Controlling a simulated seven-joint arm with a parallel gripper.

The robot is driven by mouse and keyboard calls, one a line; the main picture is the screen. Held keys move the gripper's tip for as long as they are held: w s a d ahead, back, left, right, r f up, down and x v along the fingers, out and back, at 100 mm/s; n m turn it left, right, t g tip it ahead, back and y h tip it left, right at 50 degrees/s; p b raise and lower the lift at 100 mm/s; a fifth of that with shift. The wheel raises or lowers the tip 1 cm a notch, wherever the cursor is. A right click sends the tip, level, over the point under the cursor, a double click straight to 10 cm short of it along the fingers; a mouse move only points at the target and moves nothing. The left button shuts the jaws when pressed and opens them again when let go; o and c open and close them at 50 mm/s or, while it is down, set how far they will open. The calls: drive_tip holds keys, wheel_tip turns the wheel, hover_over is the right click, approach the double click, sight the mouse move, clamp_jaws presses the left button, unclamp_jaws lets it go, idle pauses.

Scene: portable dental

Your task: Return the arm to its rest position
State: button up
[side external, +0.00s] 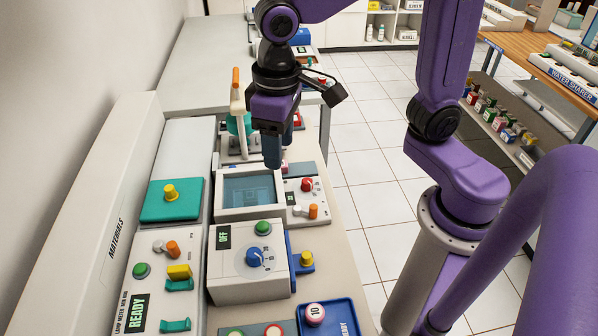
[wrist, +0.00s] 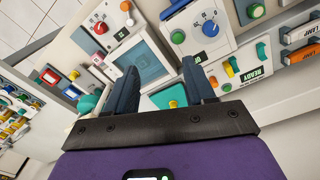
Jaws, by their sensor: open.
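My gripper (side external: 272,150) hangs fingers down above the counter, over the far side of a grey box with a teal window (side external: 250,190). In the wrist view my gripper (wrist: 160,85) shows two dark fingers spread apart with nothing between them. The teal-window box also shows in the wrist view (wrist: 138,62), beyond the gap between the fingers. My purple arm reaches in from the right side of the side view. The fingers appear clear of the devices, though the exact height is hard to tell.
Below stand a white box with a blue dial (side external: 254,258), a teal panel with a yellow knob (side external: 170,208) and a blue tray (side external: 330,318). An orange-topped upright lever (side external: 236,92) stands close left of the gripper. Open tiled floor (side external: 365,170) lies right of the counter.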

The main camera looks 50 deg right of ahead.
drive_tip(key=s+d+f+n, duration=0.4)
drive_tip(key=s+d+n, duration=0.4)
drive_tip(key=s+d, duration=0.3)
drive_tip(key=s, duration=0.2)
drive_tip(key=shift+s, duration=0.35)
